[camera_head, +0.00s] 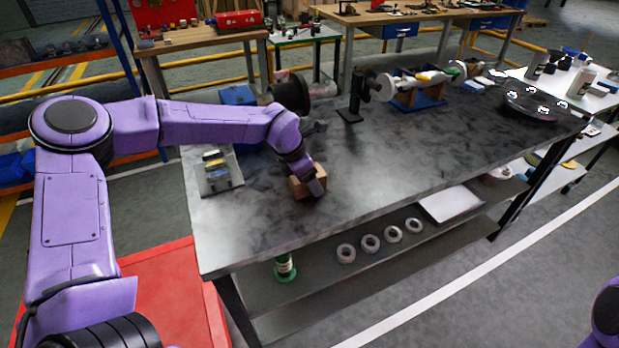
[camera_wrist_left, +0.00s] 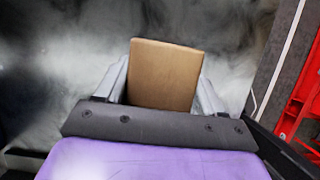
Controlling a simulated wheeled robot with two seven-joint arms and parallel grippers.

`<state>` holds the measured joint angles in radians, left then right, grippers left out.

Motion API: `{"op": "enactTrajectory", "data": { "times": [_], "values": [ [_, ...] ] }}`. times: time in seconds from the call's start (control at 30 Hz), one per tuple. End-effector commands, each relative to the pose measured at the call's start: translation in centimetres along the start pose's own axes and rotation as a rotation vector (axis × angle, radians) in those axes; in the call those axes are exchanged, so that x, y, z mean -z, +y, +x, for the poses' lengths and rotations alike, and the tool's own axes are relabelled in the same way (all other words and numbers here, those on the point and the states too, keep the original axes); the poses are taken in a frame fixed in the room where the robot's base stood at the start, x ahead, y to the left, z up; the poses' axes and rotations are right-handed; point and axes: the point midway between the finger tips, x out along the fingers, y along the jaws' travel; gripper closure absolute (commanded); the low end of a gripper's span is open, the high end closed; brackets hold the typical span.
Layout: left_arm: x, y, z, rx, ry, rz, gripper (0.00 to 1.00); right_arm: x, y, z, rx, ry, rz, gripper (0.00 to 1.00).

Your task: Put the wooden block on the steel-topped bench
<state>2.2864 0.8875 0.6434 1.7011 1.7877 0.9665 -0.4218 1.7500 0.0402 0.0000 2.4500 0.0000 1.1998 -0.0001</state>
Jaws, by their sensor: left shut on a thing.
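The wooden block (camera_head: 298,187) is a brown block at the steel-topped bench (camera_head: 270,222), over the bench's left half. My left gripper (camera_head: 308,181) reaches down to it and is shut on it. In the left wrist view the wooden block (camera_wrist_left: 165,76) sits between the two fingers of my left gripper (camera_wrist_left: 163,88), with the grey bench surface (camera_wrist_left: 60,70) behind it. I cannot tell whether the block touches the bench top. Part of the block is hidden by the gripper. My right gripper is out of view.
A tray of small parts (camera_head: 217,172) lies at the bench's left end. A black stand (camera_head: 352,105) and a dark round plate (camera_head: 540,103) are farther back. Several rings (camera_head: 370,243) and a green item (camera_head: 285,268) are on the lower shelf. The bench's middle front is clear.

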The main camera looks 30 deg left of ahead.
Motion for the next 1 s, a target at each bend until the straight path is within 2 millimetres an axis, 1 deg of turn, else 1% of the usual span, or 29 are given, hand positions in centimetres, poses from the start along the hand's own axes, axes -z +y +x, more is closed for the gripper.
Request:
{"op": "enactTrajectory", "data": {
  "times": [0.27,0.73,0.77,0.8,0.83,1.0],
  "values": [
    [0.1,0.0,0.3,0.0,-0.001,0.0,0.68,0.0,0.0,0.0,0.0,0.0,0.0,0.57],
    [0.8,-0.1,1.6,0.003,0.006,-0.001,0.68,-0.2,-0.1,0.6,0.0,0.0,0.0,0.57],
    [0.9,-0.2,1.7,0.004,0.009,-0.001,0.25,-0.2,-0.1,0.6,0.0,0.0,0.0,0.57],
    [1.0,-0.2,1.8,0.005,0.01,-0.001,0.12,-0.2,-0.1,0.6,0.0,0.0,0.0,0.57],
    [1.0,-0.2,1.8,0.006,0.011,-0.001,0.06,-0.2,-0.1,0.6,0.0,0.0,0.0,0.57],
    [1.0,-0.4,1.9,0.01,0.014,0.0,0.06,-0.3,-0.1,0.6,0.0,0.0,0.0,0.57]
  ]
}}
